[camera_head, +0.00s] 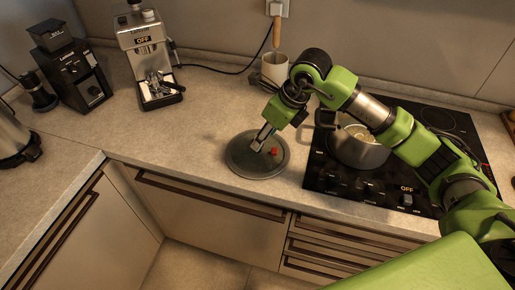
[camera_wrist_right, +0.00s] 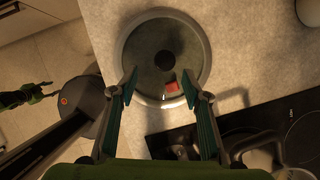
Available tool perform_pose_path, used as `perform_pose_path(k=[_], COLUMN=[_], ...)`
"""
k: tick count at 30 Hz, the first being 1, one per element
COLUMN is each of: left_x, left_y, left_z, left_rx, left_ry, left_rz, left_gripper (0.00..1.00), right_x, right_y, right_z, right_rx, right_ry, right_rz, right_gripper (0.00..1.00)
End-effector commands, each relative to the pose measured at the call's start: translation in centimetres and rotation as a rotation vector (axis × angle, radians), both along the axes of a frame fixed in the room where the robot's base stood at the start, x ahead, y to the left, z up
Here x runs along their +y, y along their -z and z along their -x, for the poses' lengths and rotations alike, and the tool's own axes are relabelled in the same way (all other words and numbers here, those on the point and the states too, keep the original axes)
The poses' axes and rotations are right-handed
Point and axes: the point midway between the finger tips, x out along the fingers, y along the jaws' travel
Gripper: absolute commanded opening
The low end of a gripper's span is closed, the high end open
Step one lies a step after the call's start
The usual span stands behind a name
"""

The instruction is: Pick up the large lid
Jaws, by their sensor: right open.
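The large lid (camera_head: 243,165) is a round grey disc with a paler rim, lying flat on the counter left of the hob. It also shows in the right wrist view (camera_wrist_right: 150,40), with a small red part (camera_wrist_right: 172,87) near its edge. My right gripper (camera_head: 264,138) reaches down over the lid from the right. In the wrist view its two fingers (camera_wrist_right: 158,77) are apart and empty, with the red part near the right finger. Whether the fingertips touch the lid is unclear. A small green and black part at the wrist view's left edge looks like my left gripper (camera_wrist_right: 40,91); its jaws are too small to read.
A metal pot (camera_head: 358,152) stands on the black hob (camera_head: 325,178), right of the lid, under my right arm. A mug (camera_head: 274,68) with a wooden handle stands behind. A coffee machine (camera_head: 150,60) and grinder (camera_head: 72,70) stand left. Counter left of the lid is clear.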

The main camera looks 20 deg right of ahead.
Motion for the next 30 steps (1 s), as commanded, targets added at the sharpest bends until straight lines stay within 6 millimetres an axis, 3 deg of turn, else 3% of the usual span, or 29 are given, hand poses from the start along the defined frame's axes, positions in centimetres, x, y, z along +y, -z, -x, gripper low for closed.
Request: perform_pose_path(k=[5,10,16,24,30], left_x=[-0.1,-0.4,-0.3,-0.2,-0.2], left_y=[-0.5,-2.4,-3.0,-2.8,-2.8], left_z=[-2.4,-5.2,-4.3,-2.8,-2.8], left_rx=[-0.033,-0.074,-0.061,-0.039,-0.039], left_ry=[0.0,0.0,0.0,0.0,0.0], left_rz=[0.003,0.007,0.006,0.003,0.003], left_gripper=[0.4,0.4,0.4,0.4,0.4], right_x=[0.3,0.5,0.9,1.0,1.0], right_y=[1.1,2.8,5.3,5.8,5.7], right_z=[-0.4,-1.3,-2.2,-2.3,-2.3], right_rx=[0.002,0.004,0.002,-0.001,-0.001], right_ry=[0.001,0.001,-0.001,-0.001,-0.001], right_rz=[0.0,-0.002,-0.001,0.0,0.0], right_gripper=[0.44,0.44,0.44,0.44,0.0])
